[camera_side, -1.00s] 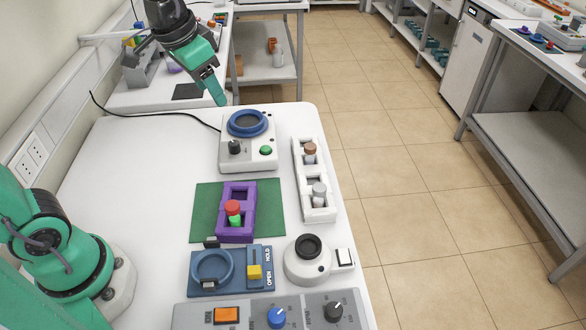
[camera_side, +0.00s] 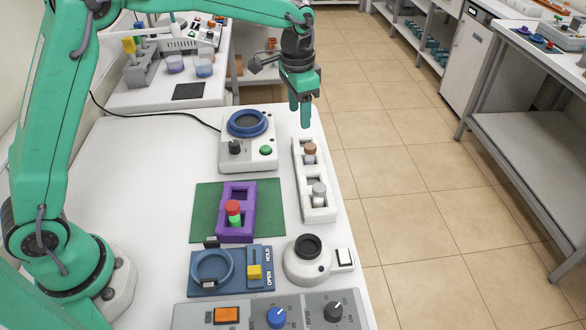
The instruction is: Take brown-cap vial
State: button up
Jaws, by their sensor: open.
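The brown-cap vial (camera_side: 310,152) stands upright in the far part of the white rack (camera_side: 318,214) at the table's right edge. A grey-cap vial (camera_side: 319,193) stands in the nearer part of the same rack. My gripper (camera_side: 300,115) points down above the far end of the white rack, a little above and beyond the brown cap. Its green fingers are open with nothing between them. It does not appear to touch the vial. The lower part of the brown-cap vial is hidden by the rack.
A red-cap vial (camera_side: 233,212) stands in a purple rack (camera_side: 237,190) on a green mat (camera_side: 207,200). A white device with a blue ring (camera_side: 248,123) is left of the white rack. A round white device (camera_side: 308,262) and a control panel (camera_side: 250,315) are nearer. The table's left side is clear.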

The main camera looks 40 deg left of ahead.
send_over(310, 146)
jog(key=shift+m+g, duration=0.3)
jog(key=shift+m, duration=0.1)
jog(key=f, duration=0.4)
jog(key=shift+w+f, duration=0.15)
jog(key=shift+w, duration=0.1)
jog(key=shift+f, duration=1.3)
jog(key=shift+f, duration=0.1)
jog(key=shift+s+f, duration=0.15)
jog(key=shift+f, duration=2.35)
jog(key=shift+c, duration=0.2)
jog(key=c, duration=1)
